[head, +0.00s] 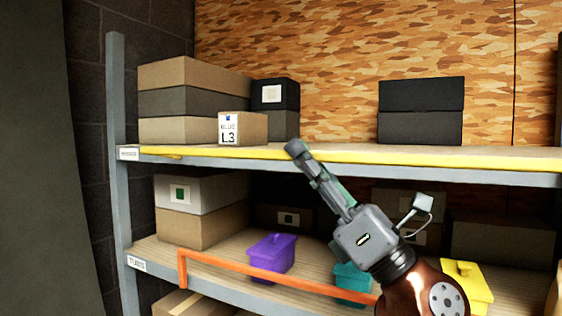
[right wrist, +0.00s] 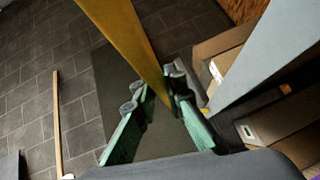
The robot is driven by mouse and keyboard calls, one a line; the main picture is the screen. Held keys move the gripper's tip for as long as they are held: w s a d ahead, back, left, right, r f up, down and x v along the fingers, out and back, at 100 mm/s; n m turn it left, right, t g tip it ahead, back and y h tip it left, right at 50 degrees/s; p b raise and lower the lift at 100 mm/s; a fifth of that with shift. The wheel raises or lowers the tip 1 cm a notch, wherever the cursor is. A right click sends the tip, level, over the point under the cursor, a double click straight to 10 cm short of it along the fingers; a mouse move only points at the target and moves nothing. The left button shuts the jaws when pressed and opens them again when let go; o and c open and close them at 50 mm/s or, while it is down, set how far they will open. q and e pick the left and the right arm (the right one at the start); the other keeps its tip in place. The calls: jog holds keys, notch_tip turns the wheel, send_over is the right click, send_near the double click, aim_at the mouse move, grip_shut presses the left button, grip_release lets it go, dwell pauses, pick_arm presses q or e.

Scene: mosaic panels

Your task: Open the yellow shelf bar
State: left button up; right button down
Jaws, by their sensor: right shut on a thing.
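The yellow bar (head: 440,159) runs along the front edge of the upper shelf. In the head view its left end lies near the left post. My right gripper (head: 294,150) reaches up from the lower right to the middle of this bar. In the right wrist view the yellow bar (right wrist: 128,42) runs down between the fingers of my right gripper (right wrist: 162,92), which are shut on it. The gripped spot is partly hidden by the fingers. My left gripper is in neither view.
Cardboard and dark boxes (head: 190,100) stand behind the bar on the upper shelf, with a small box marked L3 (head: 246,127). Below, an orange bar (head: 235,269) crosses in front of a purple bin (head: 268,256) and a teal bin (head: 352,282). A grey post (head: 118,170) stands left.

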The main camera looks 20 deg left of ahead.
jog(key=shift+f+n+g, duration=0.1)
jog(key=shift+n+g, duration=0.3)
jog(key=c, duration=2)
grip_release()
jog(key=shift+o, duration=0.2)
jog(key=v, duration=1.2)
jog(key=shift+f, duration=0.15)
jog(key=shift+a, duration=0.1)
